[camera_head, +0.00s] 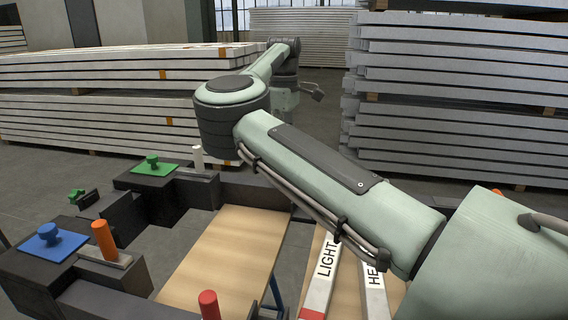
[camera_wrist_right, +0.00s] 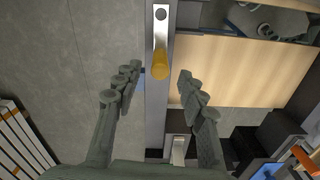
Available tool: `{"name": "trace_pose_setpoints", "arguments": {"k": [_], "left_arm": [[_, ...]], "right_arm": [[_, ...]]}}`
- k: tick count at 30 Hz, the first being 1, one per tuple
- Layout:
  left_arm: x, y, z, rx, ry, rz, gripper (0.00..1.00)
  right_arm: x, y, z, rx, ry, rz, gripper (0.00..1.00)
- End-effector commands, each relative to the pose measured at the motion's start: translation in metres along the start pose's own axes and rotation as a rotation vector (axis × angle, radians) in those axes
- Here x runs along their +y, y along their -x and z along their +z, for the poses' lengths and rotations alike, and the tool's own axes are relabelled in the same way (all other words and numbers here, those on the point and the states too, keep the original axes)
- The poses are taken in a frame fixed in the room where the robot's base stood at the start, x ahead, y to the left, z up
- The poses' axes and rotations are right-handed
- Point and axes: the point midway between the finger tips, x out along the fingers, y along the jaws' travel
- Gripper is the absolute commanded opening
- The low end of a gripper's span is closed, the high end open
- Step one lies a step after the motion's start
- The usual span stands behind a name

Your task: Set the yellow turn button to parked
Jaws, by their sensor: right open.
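The yellow turn button (camera_wrist_right: 160,66) shows in the right wrist view. It is a rounded yellow handle on a pale metal plate (camera_wrist_right: 161,32) fixed to a grey beam, and it points down the picture from the plate. My right gripper (camera_wrist_right: 158,72) is open, with one finger on each side of the button in the picture. I see no finger touching it, and the depth between them is hard to judge. In the head view my right arm reaches across to the back, and I cannot make out the button there. My left gripper is in neither view.
In the head view, green (camera_head: 152,166) and blue (camera_head: 49,237) knobs, an orange peg (camera_head: 104,240) and a red peg (camera_head: 209,305) stand at left and front. A wooden board (camera_head: 225,255) lies between. Labelled bars (camera_head: 321,272) lie under my arm. Stacked panels stand behind.

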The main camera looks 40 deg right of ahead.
Motion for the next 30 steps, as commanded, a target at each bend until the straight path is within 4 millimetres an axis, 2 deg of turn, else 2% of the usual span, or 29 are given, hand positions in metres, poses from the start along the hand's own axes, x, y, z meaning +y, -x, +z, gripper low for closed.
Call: {"name": "trace_pose_setpoints", "arguments": {"k": [3, 10, 15, 30], "left_arm": [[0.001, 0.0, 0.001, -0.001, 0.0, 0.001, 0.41], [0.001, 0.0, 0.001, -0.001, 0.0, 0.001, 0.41], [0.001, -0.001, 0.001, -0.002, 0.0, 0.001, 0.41], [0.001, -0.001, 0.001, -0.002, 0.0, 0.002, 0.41]], "right_arm": [[0.001, 0.027, 0.0, 0.002, 0.0, 0.003, 0.41], [0.001, 0.058, 0.0, 0.001, 0.0, 0.001, 0.41], [0.0, 0.063, 0.001, 0.0, -0.002, 0.0, 0.41], [0.001, 0.064, 0.001, -0.001, -0.001, 0.002, 0.41]]}}
